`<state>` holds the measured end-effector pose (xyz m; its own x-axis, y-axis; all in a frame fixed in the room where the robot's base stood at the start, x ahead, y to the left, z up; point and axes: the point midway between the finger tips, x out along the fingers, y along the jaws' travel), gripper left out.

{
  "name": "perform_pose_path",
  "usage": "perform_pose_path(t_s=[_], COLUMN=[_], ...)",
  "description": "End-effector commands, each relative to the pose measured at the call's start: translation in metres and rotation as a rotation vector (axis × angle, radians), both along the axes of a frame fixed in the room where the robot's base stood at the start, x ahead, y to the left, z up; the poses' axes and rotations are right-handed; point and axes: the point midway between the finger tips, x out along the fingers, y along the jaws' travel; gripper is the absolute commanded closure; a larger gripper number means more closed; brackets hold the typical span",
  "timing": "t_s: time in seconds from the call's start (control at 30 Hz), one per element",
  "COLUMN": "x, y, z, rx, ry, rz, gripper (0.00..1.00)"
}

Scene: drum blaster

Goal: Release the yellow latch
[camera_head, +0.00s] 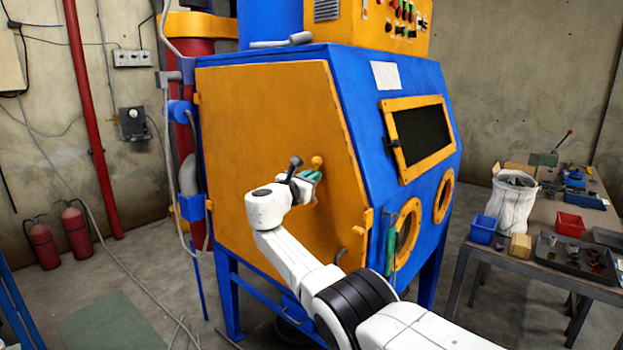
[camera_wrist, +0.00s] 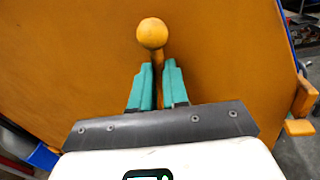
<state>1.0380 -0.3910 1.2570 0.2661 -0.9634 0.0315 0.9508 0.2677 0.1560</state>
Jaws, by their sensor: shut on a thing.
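The yellow latch shows in the wrist view as a round yellow knob (camera_wrist: 152,33) on a thin stem, standing against the orange side panel. In the head view its knob (camera_head: 317,161) shows just above my gripper (camera_head: 311,177). In the wrist view, my gripper's two green fingers (camera_wrist: 155,85) are closed around the stem just below the knob. The lower part of the stem is hidden between the fingers. The orange panel (camera_head: 255,120) of the blue blasting cabinet appears shut against its frame.
A grey pipe (camera_head: 188,175) runs along the left edge. A workbench (camera_head: 545,262) with bins and trays is at the right. Open floor (camera_head: 110,322) lies to the left.

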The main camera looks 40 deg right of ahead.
Motion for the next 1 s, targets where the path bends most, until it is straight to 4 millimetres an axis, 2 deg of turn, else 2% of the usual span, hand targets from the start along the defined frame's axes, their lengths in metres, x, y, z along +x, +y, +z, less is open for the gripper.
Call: perform_pose_path(t_s=[0.17,0.2,0.47,0.77,1.0], x=[0.001,0.001,0.001,0.0,-0.004], y=[0.001,0.001,0.001,0.002,0.021], z=[-0.001,-0.001,-0.001,-0.001,-0.002], rx=[0.0,0.0,0.0,0.0,0.001], ry=[0.004,0.004,0.002,0.0,-0.001], rz=[0.005,0.005,0.004,0.004,0.004], gripper=[1.0,0.84,0.6,0.6,0.6])
